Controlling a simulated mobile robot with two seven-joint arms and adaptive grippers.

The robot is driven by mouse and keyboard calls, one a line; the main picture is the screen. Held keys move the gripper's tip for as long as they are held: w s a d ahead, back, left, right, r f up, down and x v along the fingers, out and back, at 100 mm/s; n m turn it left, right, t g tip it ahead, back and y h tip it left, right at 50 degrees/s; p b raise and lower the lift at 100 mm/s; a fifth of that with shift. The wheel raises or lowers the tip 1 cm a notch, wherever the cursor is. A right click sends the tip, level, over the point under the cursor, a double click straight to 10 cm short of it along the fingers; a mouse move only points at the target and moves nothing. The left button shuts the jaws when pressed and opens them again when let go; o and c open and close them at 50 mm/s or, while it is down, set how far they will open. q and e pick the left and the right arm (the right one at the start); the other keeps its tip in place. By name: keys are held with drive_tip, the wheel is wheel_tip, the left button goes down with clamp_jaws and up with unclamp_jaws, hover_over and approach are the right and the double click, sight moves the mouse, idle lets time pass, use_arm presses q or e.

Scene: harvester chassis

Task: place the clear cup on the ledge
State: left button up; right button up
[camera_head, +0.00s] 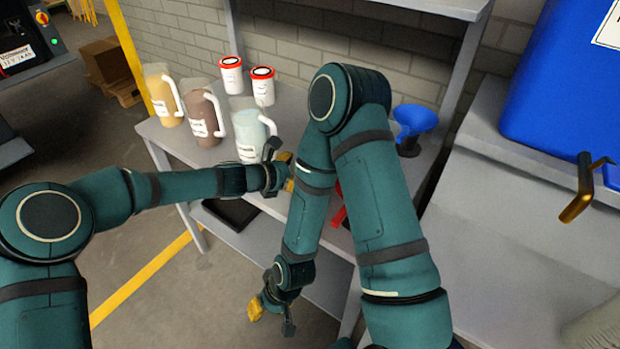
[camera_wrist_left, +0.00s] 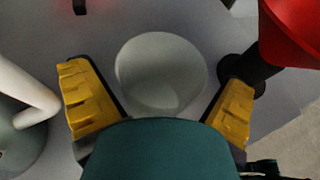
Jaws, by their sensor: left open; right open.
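The clear cup (camera_wrist_left: 160,72) shows in the left wrist view as a pale, see-through round shape on the grey table. It lies between the spread yellow pads of my left gripper (camera_wrist_left: 160,104), with gaps at both sides. In the head view my left gripper (camera_head: 280,170) is over the table's front part, and I cannot make out the cup there. My right gripper (camera_head: 272,312) is open and empty, low in front of the table. A grey shelf (camera_head: 430,7) above the table and a grey surface (camera_head: 478,135) at right are in view; I cannot tell which is the ledge.
Several things stand on the table (camera_head: 180,146): a tan pitcher (camera_head: 160,95), a brown pitcher (camera_head: 202,115), a pale pitcher (camera_head: 248,133), white jars (camera_head: 263,90) with red lids, and a blue funnel (camera_head: 413,120). A red funnel (camera_wrist_left: 295,30) is close right of my left gripper.

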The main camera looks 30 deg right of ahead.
use_arm(q)
drive_tip(key=shift+d+f, duration=0.35)
drive_tip(key=shift+d, duration=0.15)
drive_tip(key=shift+w+a+r, duration=0.1)
drive_tip(key=shift+a+r, duration=0.05)
drive_tip(key=shift+a, duration=0.15)
drive_tip(key=shift+d, duration=0.1)
drive_tip(key=c, duration=1.2)
